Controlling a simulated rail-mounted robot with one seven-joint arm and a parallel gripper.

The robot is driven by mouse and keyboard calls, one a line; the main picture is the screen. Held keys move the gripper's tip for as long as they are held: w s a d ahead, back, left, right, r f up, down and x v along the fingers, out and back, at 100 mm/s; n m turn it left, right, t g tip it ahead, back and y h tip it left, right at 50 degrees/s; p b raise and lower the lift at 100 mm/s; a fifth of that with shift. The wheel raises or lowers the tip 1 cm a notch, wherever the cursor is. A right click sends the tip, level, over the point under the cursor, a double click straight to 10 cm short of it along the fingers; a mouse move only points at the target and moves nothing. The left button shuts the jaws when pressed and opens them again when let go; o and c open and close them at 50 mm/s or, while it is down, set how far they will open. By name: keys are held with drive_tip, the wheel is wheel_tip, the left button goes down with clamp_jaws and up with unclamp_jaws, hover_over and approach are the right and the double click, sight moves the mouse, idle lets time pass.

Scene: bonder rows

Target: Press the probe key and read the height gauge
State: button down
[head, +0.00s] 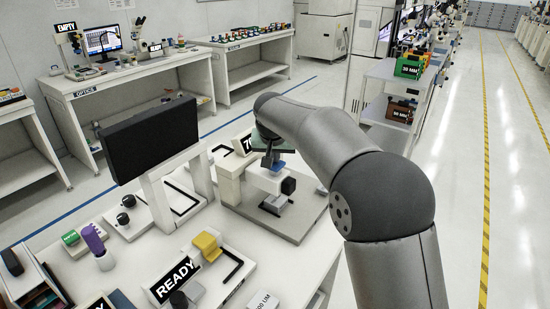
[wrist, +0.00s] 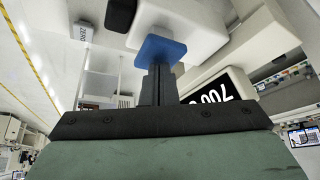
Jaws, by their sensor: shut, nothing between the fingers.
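The height gauge (head: 230,185) is a white stand on a grey base plate (head: 290,225) on the bench. Its black display (head: 243,143) is partly hidden by my arm; in the wrist view the display (wrist: 222,92) shows white digits, cut off by my fingers, so I cannot read the full value. My gripper (head: 270,158) is shut and empty at the gauge. In the wrist view its dark fingertips (wrist: 158,72) meet the edge of a blue square key (wrist: 160,50), likely the probe key. I cannot tell whether it is pressed down.
A dark monitor (head: 150,138) stands left of the gauge. A small ZERO label (wrist: 85,32) shows near the gauge. A cart with green and brown bins (head: 408,66) stands behind right.

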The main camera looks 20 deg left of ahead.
drive_tip(key=shift+r, duration=0.3)
wheel_tip(320, 180, up, 5)
drive_tip(key=p, duration=0.3)
drive_tip(key=shift+p, duration=0.35)
drive_tip(key=b+v, duration=0.1)
drive_tip(key=v, duration=1.6)
drive_tip(key=shift+r+b, duration=0.2)
drive_tip(key=shift+b, duration=0.15)
